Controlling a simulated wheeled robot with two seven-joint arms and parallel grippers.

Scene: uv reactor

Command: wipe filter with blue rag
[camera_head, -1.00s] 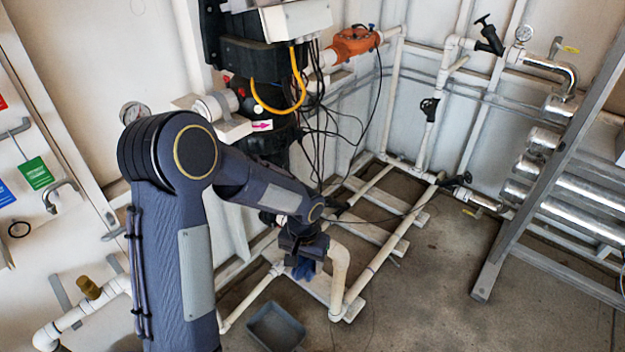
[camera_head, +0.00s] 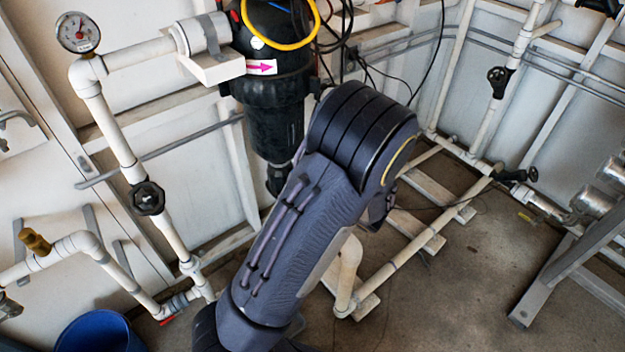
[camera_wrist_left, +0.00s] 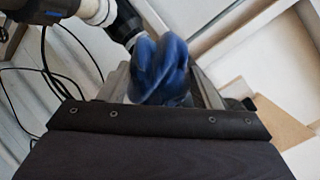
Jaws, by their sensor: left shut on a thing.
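The filter (camera_head: 275,118) is a black housing on the white pipework, upper middle in the head view, with a pink arrow label on its pipe bracket. My left arm stands in front of its lower right side. In the left wrist view my left gripper (camera_wrist_left: 160,88) is shut on the bunched blue rag (camera_wrist_left: 160,68). A black fitting lies right behind the rag there; I cannot tell whether they touch. In the head view the left gripper and rag are hidden behind my arm. My right gripper is not in view.
White pipes with a pressure gauge (camera_head: 78,33) and a black valve (camera_head: 146,198) stand left of the filter. A blue bucket (camera_head: 100,332) is on the floor at lower left. Black cables (camera_head: 345,40) hang right of the filter. A metal frame (camera_head: 575,262) stands at right.

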